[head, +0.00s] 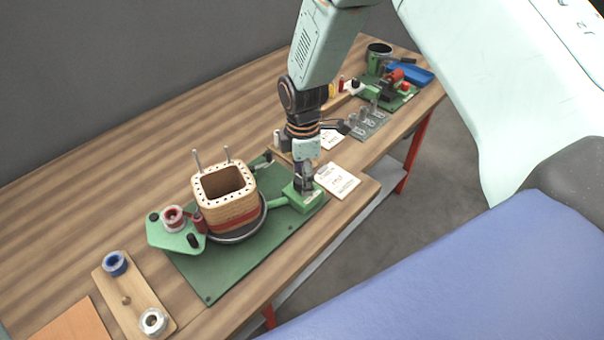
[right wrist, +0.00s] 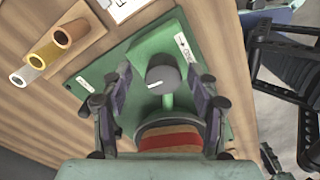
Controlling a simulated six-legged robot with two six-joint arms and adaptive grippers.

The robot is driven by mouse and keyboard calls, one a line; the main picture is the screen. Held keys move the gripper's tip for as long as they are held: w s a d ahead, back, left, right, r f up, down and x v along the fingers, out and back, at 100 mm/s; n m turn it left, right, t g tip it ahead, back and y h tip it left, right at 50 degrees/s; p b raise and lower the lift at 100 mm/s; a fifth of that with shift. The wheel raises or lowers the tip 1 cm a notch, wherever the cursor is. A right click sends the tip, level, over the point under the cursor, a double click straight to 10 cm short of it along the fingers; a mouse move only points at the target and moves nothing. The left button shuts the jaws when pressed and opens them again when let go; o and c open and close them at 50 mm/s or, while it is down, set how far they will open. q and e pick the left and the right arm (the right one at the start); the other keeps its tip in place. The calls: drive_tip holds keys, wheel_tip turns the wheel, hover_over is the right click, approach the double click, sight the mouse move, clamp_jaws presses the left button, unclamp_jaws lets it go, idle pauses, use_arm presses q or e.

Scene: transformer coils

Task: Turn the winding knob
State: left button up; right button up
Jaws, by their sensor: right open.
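The winding knob (right wrist: 163,73) is a short dark grey cylinder with a light mark, standing on a green box (right wrist: 150,45) with a small white label. My right gripper (head: 304,183) points down over the box. In the right wrist view its two fingers (right wrist: 160,80) stand open on either side of the knob, with gaps visible on both sides. My left gripper is not in view.
A square wooden coil former (head: 228,212) with a red band stands on a dark round turntable left of the box. A green bracket (head: 172,238) holds a red spool. A printed card (head: 337,180) lies right of the box. Spools on a board (head: 128,300) stand at lower left.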

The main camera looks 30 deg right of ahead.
drive_tip(key=shift+s+a+r, duration=0.2)
drive_tip(key=shift+s+r, duration=0.1)
drive_tip(key=shift+s, duration=0.1)
drive_tip(key=shift+c, duration=0.4)
drive_tip(key=shift+w+d+f, duration=0.15)
drive_tip(key=shift+w+f, duration=0.15)
drive_tip(key=shift+w, duration=0.05)
drive_tip(key=c, duration=0.4)
drive_tip(key=shift+s+r, duration=0.1)
drive_tip(key=shift+r, duration=0.05)
drive_tip(key=c, duration=0.5)
drive_tip(key=shift+c, duration=0.9)
